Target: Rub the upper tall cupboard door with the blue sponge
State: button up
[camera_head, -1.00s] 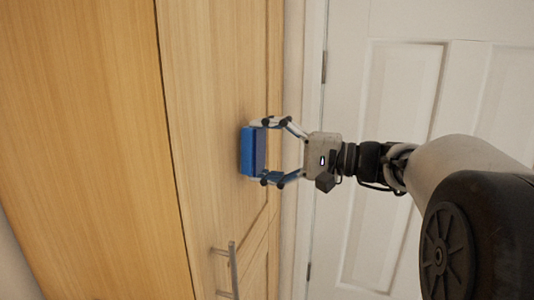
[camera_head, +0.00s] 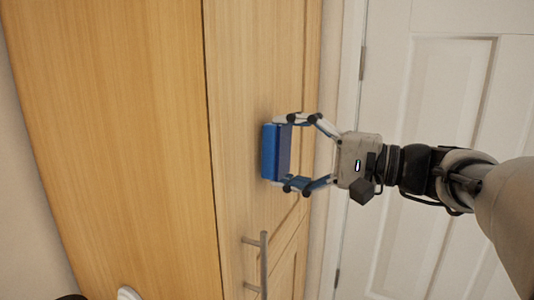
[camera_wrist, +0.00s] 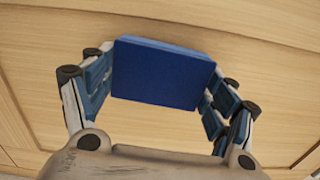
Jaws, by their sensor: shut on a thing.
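The blue sponge (camera_head: 276,152) is a flat block held between the two fingers of my gripper (camera_head: 290,154). Its broad face is against or very close to the wooden tall cupboard door (camera_head: 245,70); I cannot tell whether it touches. In the wrist view the sponge (camera_wrist: 162,73) sits between the fingertips in front of the light wood, which fills the background. My gripper is shut on the sponge. The sponge hides the patch of door behind it.
A metal bar handle (camera_head: 264,265) stands out from the wood below the sponge. A white panelled door (camera_head: 435,130) and its frame are to the right. A small white object (camera_head: 127,293) shows at the bottom edge.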

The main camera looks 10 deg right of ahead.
jog(key=shift+s+a, duration=0.2)
jog(key=shift+s, duration=0.15)
jog(key=shift+d, duration=0.15)
jog(key=shift+b+v, duration=0.35)
jog(key=shift+v, duration=2.6)
jog(key=shift+v, duration=1.45)
jog(key=shift+f, duration=0.1)
